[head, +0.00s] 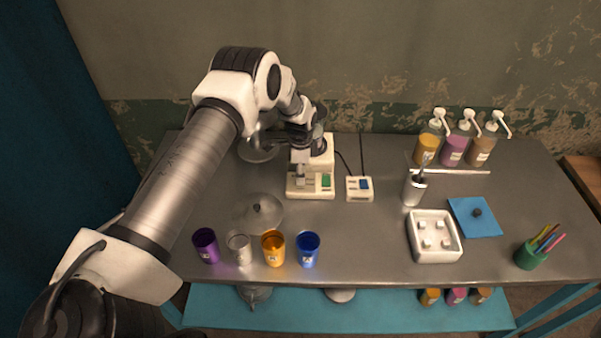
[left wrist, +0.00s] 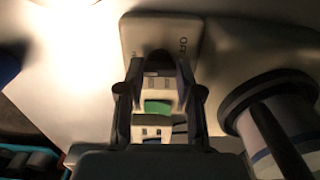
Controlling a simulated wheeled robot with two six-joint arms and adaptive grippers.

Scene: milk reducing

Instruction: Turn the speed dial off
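The white machine (head: 322,150) stands on the grey table near its back, with a green patch (head: 326,181) on its base. My left gripper (head: 297,140) reaches in from the left at the machine's upper part. In the left wrist view a pale panel (left wrist: 160,33) carries letters that look like "OFF". A dark rounded shape, perhaps the speed dial (left wrist: 158,60), lies below it between the fingertips of my left gripper (left wrist: 160,75). The fingers stand apart; contact with the dial cannot be told. The dial is hidden in the head view. My right gripper is not in view.
A small white control box (head: 359,196) with a cable sits right of the machine. A clear lid (head: 259,211) and several cups, including an orange one (head: 273,249), stand in front. Pump bottles (head: 453,149), a metal cup (head: 414,190) and a white tray (head: 434,257) are at right.

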